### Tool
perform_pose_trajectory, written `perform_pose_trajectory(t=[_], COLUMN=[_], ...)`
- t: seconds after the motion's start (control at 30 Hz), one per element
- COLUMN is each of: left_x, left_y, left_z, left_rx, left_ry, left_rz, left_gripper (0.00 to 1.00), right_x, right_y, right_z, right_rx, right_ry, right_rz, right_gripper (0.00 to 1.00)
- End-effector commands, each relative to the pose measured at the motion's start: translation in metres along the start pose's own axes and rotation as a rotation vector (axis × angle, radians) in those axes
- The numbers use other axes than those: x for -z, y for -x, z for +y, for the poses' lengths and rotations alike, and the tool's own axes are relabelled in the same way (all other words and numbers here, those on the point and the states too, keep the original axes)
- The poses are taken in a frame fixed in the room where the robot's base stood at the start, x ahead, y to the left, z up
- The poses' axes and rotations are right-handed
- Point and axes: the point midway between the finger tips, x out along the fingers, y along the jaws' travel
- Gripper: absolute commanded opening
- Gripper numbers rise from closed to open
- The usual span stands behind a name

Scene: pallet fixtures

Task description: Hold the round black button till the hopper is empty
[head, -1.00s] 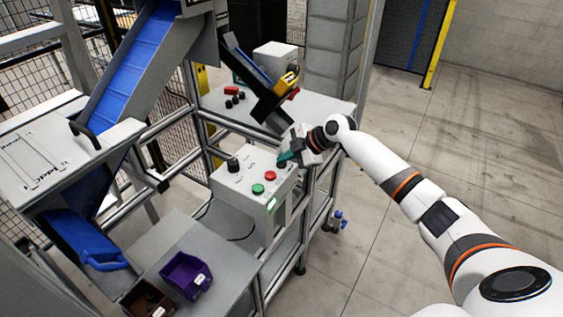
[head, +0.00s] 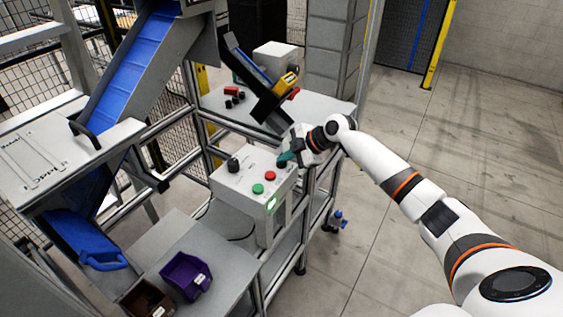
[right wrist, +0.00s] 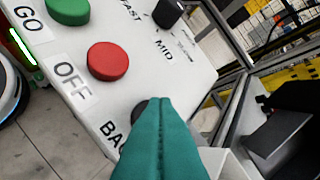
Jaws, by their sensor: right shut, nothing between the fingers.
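The control box (head: 235,180) stands on the frame, with a green button (head: 257,189), a red button (head: 271,176) and a black knob (head: 233,165) on top. My right gripper (head: 285,158) is shut and empty, its teal fingertips (right wrist: 160,110) over the round black button (right wrist: 138,107). In the right wrist view the fingers hide most of that button, beside the partly covered "BA..." label. I cannot tell how far it is pressed. The hopper (head: 80,160) is at the left, with a lettered grey top; its contents are not visible. My left gripper is not in view.
A blue conveyor (head: 135,55) slopes above the hopper. A purple bin (head: 186,275) and a brown bin (head: 148,300) sit on the lower table at the front. A dark chute (head: 262,88) stands behind the control box. The floor at right is clear.

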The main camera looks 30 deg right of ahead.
Motion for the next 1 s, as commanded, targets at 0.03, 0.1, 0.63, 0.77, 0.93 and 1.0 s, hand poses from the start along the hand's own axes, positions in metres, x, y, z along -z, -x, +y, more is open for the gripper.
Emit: perform_pose_trajectory(t=[0.03,0.1,0.63,0.77,0.93,1.0], left_x=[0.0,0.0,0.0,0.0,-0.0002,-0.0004], left_y=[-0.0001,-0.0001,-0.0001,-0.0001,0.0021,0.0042], left_z=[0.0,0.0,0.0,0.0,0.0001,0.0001], left_rx=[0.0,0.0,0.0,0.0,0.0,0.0], left_ry=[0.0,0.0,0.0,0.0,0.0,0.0], left_rz=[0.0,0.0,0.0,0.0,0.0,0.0], left_gripper=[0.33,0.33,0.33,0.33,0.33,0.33], right_x=[0.0005,0.0005,0.0005,0.0005,-0.0013,-0.0032], right_y=[-0.0005,-0.0005,-0.0005,-0.0005,0.0021,0.0046], right_z=[0.0009,0.0008,0.0008,0.0008,-0.0011,-0.0031], right_rx=[-0.002,-0.002,-0.002,-0.002,-0.002,-0.002], right_ry=[0.0,0.0,0.0,0.0,0.0,0.0], right_rz=[0.001,0.001,0.001,0.001,0.001,0.001], right_gripper=[0.0,0.0,0.0,0.0,0.0,0.0])
